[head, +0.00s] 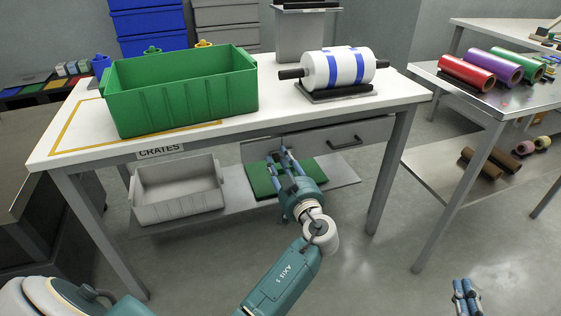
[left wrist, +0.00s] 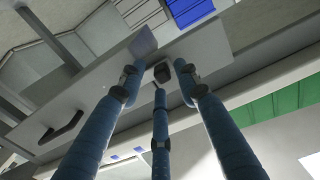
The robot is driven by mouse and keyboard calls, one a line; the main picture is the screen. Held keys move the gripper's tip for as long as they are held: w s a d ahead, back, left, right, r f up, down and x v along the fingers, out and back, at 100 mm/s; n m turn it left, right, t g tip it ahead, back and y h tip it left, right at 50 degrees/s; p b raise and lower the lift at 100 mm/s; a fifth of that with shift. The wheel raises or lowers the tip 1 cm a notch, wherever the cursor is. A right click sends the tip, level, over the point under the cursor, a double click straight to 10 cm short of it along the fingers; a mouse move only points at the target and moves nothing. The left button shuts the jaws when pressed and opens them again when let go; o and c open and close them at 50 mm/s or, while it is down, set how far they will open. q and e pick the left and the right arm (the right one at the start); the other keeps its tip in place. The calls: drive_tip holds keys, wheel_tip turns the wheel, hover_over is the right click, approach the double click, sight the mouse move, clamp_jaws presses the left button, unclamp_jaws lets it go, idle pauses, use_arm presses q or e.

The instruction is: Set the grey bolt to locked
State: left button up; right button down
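A drawer front (head: 345,138) with a dark handle (head: 345,143) is under the white table; in the left wrist view the handle (left wrist: 62,127) is at the left. My left gripper (head: 279,153) is at the left part of this drawer front, its blue fingers spread and nothing held between them. In the left wrist view, a small dark block (left wrist: 162,72) and a grey square plate (left wrist: 143,42) are near the fingertips (left wrist: 160,78). I cannot tell which is the grey bolt, its position, or whether a finger touches it. My right gripper (head: 463,287) is at the lower right, away from the table.
A green crate (head: 180,98) and a film roll (head: 338,70) on a dark stand are on the table. Table legs (head: 388,170) flank the space. Coloured rolls (head: 493,66) lie on the right table.

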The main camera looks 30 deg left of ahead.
use_arm(q)
drive_tip(key=v, duration=0.7)
drive_tip(key=shift+d, duration=0.2)
